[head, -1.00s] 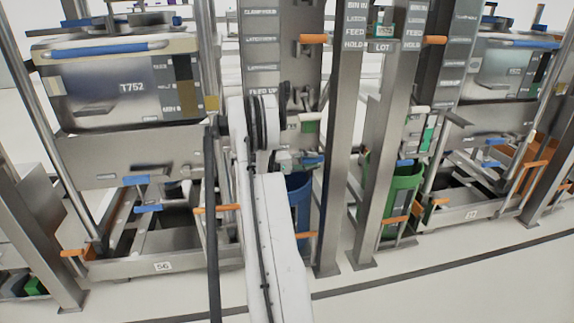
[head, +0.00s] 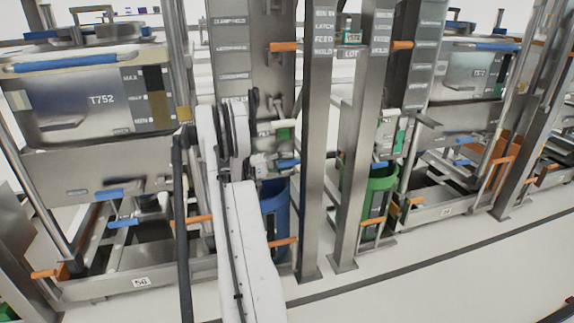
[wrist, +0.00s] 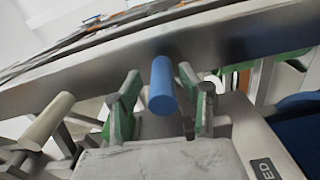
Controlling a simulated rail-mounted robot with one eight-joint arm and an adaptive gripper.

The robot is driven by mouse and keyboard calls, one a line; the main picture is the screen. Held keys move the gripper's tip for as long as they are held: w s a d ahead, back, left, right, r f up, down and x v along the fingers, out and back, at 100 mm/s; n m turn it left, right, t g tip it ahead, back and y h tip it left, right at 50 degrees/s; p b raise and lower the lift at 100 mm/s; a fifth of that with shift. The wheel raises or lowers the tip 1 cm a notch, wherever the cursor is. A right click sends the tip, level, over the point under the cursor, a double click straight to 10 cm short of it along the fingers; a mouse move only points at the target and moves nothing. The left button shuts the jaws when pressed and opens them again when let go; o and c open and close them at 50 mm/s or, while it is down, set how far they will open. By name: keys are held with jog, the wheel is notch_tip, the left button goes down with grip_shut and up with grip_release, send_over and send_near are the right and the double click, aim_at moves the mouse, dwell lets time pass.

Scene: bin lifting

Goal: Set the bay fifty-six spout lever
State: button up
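Bay fifty-six is marked by a "56" plate (head: 141,282) on the low frame at the left of the head view. A blue round handle (wrist: 162,88) sticks out towards the camera in the wrist view, between the two green-padded fingers of my gripper (wrist: 161,80). The fingers are apart, with a gap on each side of the handle. In the head view a blue handle (head: 287,162) shows just right of my gripper (head: 262,164), above a blue bin. I cannot read a label naming it as the spout lever.
A cream handle (wrist: 48,116) lies left of the fingers in the wrist view. The blue bin (head: 275,215) stands below my gripper. A steel post (head: 313,200) rises to its right. Blue levers (head: 108,193) and orange handles (head: 285,46) are nearby. A steel bar (wrist: 215,45) lies beyond the fingers.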

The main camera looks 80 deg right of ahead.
jog(key=shift+a, duration=0.1)
jog(key=shift+w+f, duration=0.1)
jog(key=shift+w, duration=0.05)
jog(key=v, duration=1.1)
jog(key=shift+w+a, duration=0.15)
jog(key=shift+w, duration=0.15)
dwell(0.4)
